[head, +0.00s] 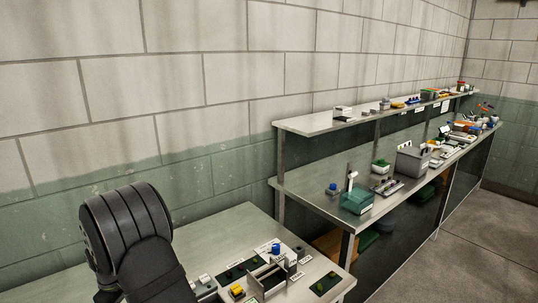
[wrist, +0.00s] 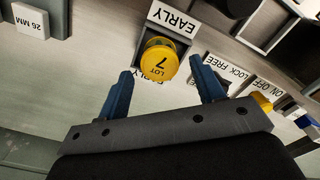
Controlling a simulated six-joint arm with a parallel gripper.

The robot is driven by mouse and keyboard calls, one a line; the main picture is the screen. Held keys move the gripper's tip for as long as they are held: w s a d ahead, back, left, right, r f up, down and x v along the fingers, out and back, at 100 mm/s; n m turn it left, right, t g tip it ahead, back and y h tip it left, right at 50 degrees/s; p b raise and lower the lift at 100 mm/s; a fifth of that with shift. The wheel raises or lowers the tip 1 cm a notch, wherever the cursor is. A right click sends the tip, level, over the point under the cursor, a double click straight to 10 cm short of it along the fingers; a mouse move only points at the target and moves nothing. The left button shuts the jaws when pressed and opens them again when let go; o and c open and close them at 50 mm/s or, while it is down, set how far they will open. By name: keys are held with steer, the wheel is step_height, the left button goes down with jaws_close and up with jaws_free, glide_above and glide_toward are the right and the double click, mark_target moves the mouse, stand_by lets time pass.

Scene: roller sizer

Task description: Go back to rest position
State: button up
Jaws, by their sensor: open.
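My gripper (wrist: 161,74) shows in the wrist view with its two blue fingers spread and nothing clamped between them. A round yellow piece marked "LOT 7" (wrist: 158,60) stands in the gap near the fingertips, apart from both. How far it is below them I cannot tell. An "EARLY" label (wrist: 172,20) lies beside it and another is partly hidden by it. In the head view my dark arm rises at the lower left; its gripper is out of sight there.
A grey metal bench (head: 222,238) carries a yellow piece (head: 237,291), a blue-topped piece (head: 276,249) and dark trays. A longer shelved bench (head: 310,187) stands to the right with a green box (head: 357,201) and a grey bin (head: 412,161). A "26 MM" block (wrist: 29,20) lies left in the wrist view.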

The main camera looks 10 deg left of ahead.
steer(key=shift+r, duration=1)
steer(key=shift+f, duration=0.15)
